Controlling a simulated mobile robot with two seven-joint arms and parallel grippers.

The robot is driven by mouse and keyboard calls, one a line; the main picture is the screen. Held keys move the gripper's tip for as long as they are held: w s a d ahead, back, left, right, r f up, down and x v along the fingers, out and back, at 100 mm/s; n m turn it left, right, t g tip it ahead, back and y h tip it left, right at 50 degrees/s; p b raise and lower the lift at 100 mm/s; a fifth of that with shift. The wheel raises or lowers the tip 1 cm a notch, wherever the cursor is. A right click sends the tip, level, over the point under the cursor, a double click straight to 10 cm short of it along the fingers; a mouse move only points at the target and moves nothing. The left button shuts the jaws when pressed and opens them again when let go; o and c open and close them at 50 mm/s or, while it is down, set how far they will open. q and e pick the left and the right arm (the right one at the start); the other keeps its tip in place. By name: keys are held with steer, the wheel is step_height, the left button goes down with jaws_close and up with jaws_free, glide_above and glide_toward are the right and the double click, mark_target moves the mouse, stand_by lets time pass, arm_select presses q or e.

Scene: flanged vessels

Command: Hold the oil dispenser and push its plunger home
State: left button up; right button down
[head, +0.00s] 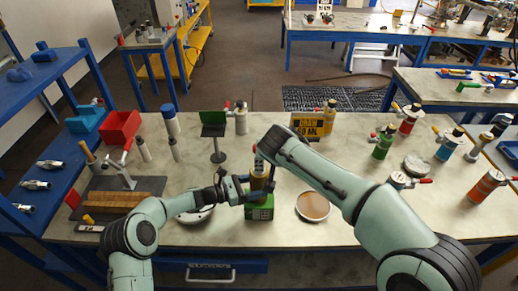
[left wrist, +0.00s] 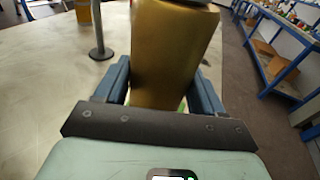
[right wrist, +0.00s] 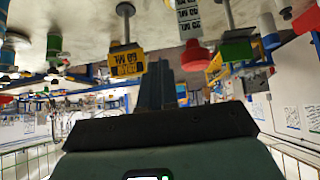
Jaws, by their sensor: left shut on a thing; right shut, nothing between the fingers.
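The oil dispenser, a gold-yellow body (head: 259,171), stands upright above a green box (head: 260,211) at the middle of the table. In the left wrist view its gold body (left wrist: 172,55) fills the space between the blue fingers. My left gripper (head: 257,189) comes in from the left and is shut on this body. My right arm reaches over from the right, its wrist close above the dispenser's top and hiding it. My right gripper (right wrist: 165,85) shows in its own wrist view with fingers together and nothing between them. I cannot see the plunger clearly.
A yellow sign (head: 313,124) marked in ML stands behind, with a green plate on a stand (head: 216,130) to its left. A round brown-topped dish (head: 313,206) lies right of the box. Several flanged vessels crowd the right side.

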steer(key=s+a+r, duration=0.2)
steer(key=a+r, duration=0.2)
steer(key=shift+t, duration=0.3)
steer(key=x, duration=0.5)
steer(key=shift+w+a+f, duration=0.15)
steer(key=shift+w+a, duration=0.1)
steer(key=shift+w, duration=0.15)
steer(key=shift+f, duration=2.6)
steer(key=shift+r, duration=2.1)
steer(key=shift+s+r, duration=0.1)
steer(key=v, duration=1.1)
steer(key=shift+s+d+r, duration=0.2)
steer(key=shift+s+r, duration=0.05)
steer(key=shift+s, duration=0.05)
